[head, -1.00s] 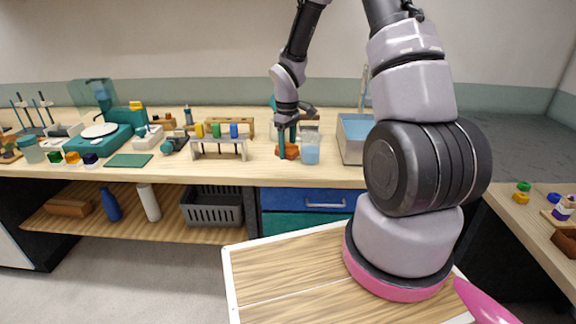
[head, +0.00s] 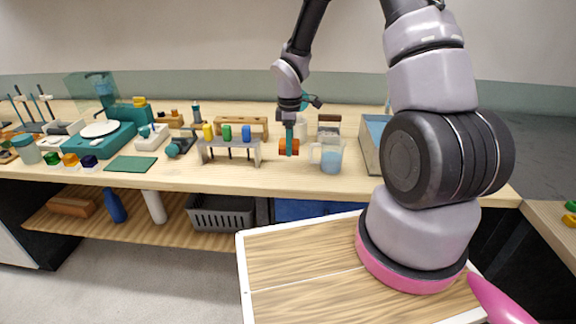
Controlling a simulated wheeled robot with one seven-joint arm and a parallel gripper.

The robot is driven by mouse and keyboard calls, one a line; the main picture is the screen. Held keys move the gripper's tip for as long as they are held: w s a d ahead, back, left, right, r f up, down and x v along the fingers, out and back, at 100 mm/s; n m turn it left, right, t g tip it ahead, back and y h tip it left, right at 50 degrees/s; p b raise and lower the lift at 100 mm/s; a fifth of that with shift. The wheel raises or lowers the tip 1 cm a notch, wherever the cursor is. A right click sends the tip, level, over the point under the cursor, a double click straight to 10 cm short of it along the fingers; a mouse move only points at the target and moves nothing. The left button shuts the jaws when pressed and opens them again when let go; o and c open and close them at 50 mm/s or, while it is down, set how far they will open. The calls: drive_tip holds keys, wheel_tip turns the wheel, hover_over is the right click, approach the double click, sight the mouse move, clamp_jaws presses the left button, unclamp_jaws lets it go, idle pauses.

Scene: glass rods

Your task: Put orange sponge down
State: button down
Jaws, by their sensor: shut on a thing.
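My gripper (head: 289,143) is at the workbench, pointing down, with its teal fingers shut on the orange sponge (head: 283,148). The fingers hide the middle of the sponge, so orange shows on both sides. The sponge appears over the bench top (head: 270,178), just left of a glass beaker (head: 331,160) of blue liquid, with a visible gap between them. I cannot tell whether its underside touches the bench.
A grey rack with coloured tubes (head: 228,145) stands left of the sponge. A wooden rack (head: 241,121) is behind it, and a tray with blue inside (head: 368,150) is to the right. Bare bench lies in front of the sponge.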

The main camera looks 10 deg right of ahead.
sight(289, 172)
wheel_tip(289, 172, down, 8)
drive_tip(key=shift+r, duration=0.15)
idle(0.4)
drive_tip(key=shift+c, duration=1.2)
unclamp_jaws()
